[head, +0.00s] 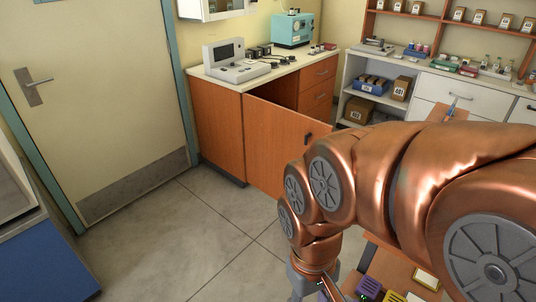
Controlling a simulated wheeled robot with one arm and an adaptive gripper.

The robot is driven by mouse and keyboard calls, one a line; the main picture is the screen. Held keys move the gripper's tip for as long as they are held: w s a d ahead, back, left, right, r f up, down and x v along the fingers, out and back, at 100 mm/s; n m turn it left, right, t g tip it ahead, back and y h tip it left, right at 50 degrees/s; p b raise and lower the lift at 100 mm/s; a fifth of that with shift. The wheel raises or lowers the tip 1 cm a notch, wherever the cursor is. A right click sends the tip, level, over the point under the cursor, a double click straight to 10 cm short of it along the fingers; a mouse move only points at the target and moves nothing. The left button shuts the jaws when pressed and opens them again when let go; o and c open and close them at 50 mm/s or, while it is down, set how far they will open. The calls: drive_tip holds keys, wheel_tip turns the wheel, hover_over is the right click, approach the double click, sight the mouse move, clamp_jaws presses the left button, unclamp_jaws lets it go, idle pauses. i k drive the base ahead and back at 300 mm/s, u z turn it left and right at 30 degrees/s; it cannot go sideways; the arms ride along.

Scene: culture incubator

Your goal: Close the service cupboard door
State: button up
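The service cupboard is an orange-brown wooden cabinet (219,130) under a pale worktop, left of centre in the head view. Its door (277,143) stands open, swung out into the room, and a dark gap shows above and behind it. A small dark handle (308,137) sits near the door's upper right corner. My copper-coloured arm crosses the right side of the view and hides the door's lower right part. The arm bends down to the bottom edge, where a grey wrist part shows. My gripper's fingers are out of view, so I see no contact with the door.
Grey tiled floor (190,235) is clear in front of the cupboard and to its left. A closed cream room door (105,90) is at the left. A blue unit (45,255) stands at the lower left. Grey equipment (235,68) and a teal device (292,30) stand on the worktop.

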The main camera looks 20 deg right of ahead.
sight(274, 133)
drive_tip(key=z, duration=0.2)
drive_tip(key=k, duration=0.5)
drive_tip(key=u, duration=0.7)
drive_tip(key=i, duration=1.35)
drive_tip(key=z, duration=0.75)
drive_tip(key=i, duration=1.05)
drive_tip(key=z, duration=0.9)
drive_tip(key=i, duration=0.35)
drive_tip(key=z, duration=0.2)
